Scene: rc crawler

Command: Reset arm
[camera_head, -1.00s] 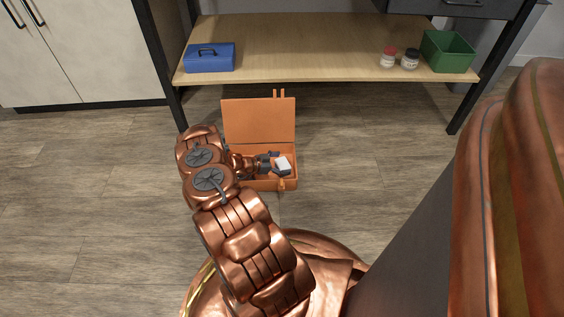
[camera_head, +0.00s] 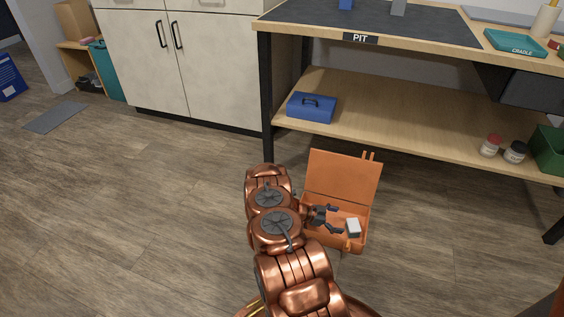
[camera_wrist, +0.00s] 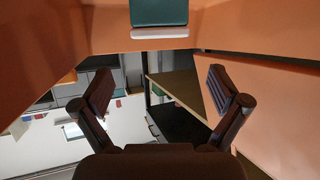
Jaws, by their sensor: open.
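My gripper (camera_head: 338,220) is open and empty, low over the left part of the open orange case (camera_head: 337,175) on the floor. A small white-and-grey block (camera_head: 353,227) lies in the case just to the right of the fingertips, apart from them. In the wrist view both fingers of my gripper (camera_wrist: 162,92) are spread wide with nothing between them. Orange walls of the case (camera_wrist: 270,115) surround them, and a block with teal and white faces (camera_wrist: 160,15) shows at the top edge. My forearm hides the case's lower left.
A bench marked PIT (camera_head: 360,38) stands behind the case, with a blue toolbox (camera_head: 311,107), two jars (camera_head: 490,146) and a green bin (camera_head: 549,150) on its lower shelf. A teal cradle tray (camera_head: 515,43) sits on top.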

